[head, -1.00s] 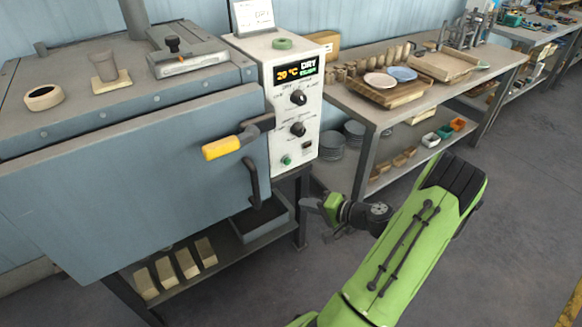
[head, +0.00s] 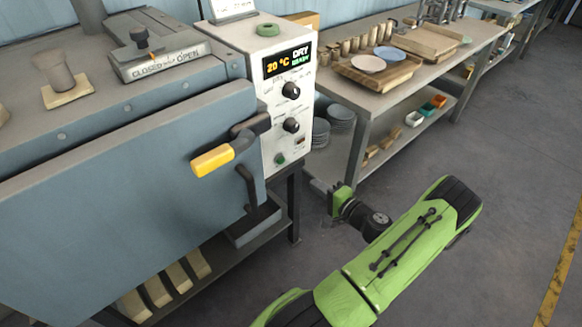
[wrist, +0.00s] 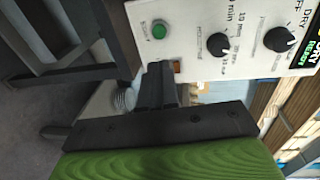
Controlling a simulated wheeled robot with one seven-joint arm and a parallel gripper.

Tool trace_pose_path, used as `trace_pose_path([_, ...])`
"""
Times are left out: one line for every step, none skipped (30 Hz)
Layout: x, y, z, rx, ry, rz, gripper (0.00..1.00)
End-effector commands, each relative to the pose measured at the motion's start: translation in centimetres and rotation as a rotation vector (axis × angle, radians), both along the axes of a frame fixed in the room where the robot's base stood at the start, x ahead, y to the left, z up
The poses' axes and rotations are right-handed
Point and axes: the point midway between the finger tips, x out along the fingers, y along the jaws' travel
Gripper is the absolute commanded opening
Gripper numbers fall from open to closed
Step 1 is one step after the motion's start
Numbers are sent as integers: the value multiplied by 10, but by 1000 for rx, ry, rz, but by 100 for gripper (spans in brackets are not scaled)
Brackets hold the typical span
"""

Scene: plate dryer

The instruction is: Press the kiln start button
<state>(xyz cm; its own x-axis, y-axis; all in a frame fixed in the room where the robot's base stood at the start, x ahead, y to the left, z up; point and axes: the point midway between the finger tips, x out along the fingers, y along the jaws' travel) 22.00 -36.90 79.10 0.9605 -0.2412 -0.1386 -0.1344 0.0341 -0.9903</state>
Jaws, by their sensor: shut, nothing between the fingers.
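The kiln's white control panel (head: 277,105) faces my arm. Its green start button (head: 279,158) sits at the panel's lower left and also shows in the wrist view (wrist: 159,30). A small reddish switch (wrist: 177,67) is close to it, partly beside my finger in the wrist view. My gripper (wrist: 158,66) is shut and empty. Its dark tips overlap the panel's lower edge in the wrist view, offset from the green button; I cannot tell their gap to the panel. In the head view the gripper (head: 333,203) is right of and below the panel, its tips unclear.
The kiln door (head: 130,190) with its yellow-gripped latch (head: 212,160) and dark handle (head: 247,188) stands left of the panel. Two dark knobs (head: 291,90) are above the button. A workbench (head: 385,98) with plates and cups stands to the right. Floor on the right is clear.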

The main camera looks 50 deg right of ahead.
Motion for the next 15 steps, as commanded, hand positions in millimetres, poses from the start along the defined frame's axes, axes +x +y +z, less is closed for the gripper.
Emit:
trace_pose_path([4, -1, -1, -2, 0, 2, 0])
trace_pose_path([8, -1, -2, -3, 0, 4, 0])
trace_pose_path([15, -3, -3, -4, -1, 6, 0])
trace_pose_path([20, -4, -4, -3, -1, 5, 0])
trace_pose_path([26, -5, -5, -3, -2, 6, 0])
trace_pose_path([35, -7, -6, -4, -1, 6, 0])
trace_pose_path([41, -9, -7, -3, -1, 7, 0])
trace_pose_path([48, -10, -8, -4, -1, 6, 0])
trace_pose_path([56, -12, -9, -4, -1, 6, 0])
trace_pose_path([63, -14, -11, -3, 0, 6, 0])
trace_pose_path([69, -15, -12, -3, -1, 7, 0])
trace_pose_path([77, -18, -12, -4, -1, 6, 0])
trace_pose_path([84, -19, -14, -3, -1, 7, 0])
trace_pose_path([90, -21, -15, -4, -1, 6, 0])
trace_pose_path([98, -23, -15, -3, -1, 6, 0])
